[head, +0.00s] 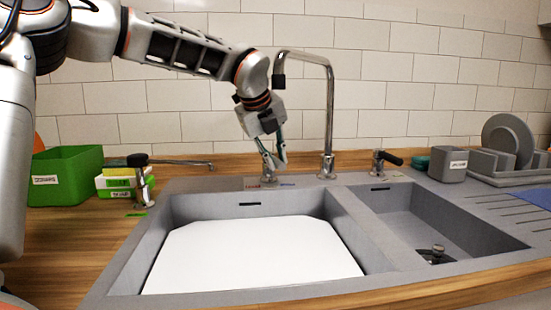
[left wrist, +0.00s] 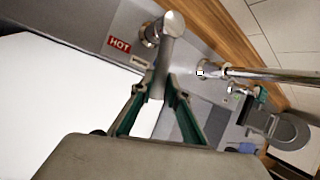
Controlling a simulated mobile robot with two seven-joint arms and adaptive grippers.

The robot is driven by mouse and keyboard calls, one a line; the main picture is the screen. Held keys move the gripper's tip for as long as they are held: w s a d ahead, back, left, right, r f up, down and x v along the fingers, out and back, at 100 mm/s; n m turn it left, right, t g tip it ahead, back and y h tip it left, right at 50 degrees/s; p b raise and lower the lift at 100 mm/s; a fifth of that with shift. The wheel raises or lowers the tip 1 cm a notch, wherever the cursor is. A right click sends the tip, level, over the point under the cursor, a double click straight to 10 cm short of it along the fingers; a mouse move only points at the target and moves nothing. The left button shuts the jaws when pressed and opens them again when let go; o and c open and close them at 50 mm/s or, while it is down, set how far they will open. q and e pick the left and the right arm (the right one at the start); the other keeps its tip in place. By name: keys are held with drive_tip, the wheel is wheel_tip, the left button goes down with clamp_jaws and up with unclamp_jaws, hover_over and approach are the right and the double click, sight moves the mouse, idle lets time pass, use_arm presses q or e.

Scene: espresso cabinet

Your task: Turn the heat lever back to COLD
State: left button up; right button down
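The heat lever (head: 268,172) is a small metal lever on the back rim of the sink, left of the tall tap. In the left wrist view the lever (left wrist: 167,45) is a shiny cylinder with a stem running down between my fingers. A red HOT label (left wrist: 120,45) lies beside its base; a red label and a blue label (head: 287,185) show small in the head view. My left gripper (head: 272,158) points down at the lever. Its green-edged fingertips (left wrist: 158,88) close in on both sides of the stem and appear to touch it. My right gripper is not in view.
The tall metal tap (head: 328,120) stands close right of my left gripper. A black-handled fitting (head: 386,158) is farther right. A dispenser (head: 140,180), sponges (head: 117,178) and a green bin (head: 68,175) stand left. A white board (head: 255,255) fills the left basin.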

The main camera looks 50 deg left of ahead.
use_arm(q)
drive_tip(key=o, duration=0.3)
drive_tip(key=shift+f, duration=0.1)
drive_tip(key=shift+o, duration=0.2)
drive_tip(key=shift+s+d+r, duration=0.1)
drive_tip(key=shift+s+r, duration=0.05)
drive_tip(key=shift+r, duration=0.2)
drive_tip(key=s+d, duration=0.4)
drive_tip(key=s, duration=0.7)
drive_tip(key=shift+s+d+r, duration=0.2)
drive_tip(key=shift+s+d, duration=0.05)
drive_tip(key=shift+d, duration=0.05)
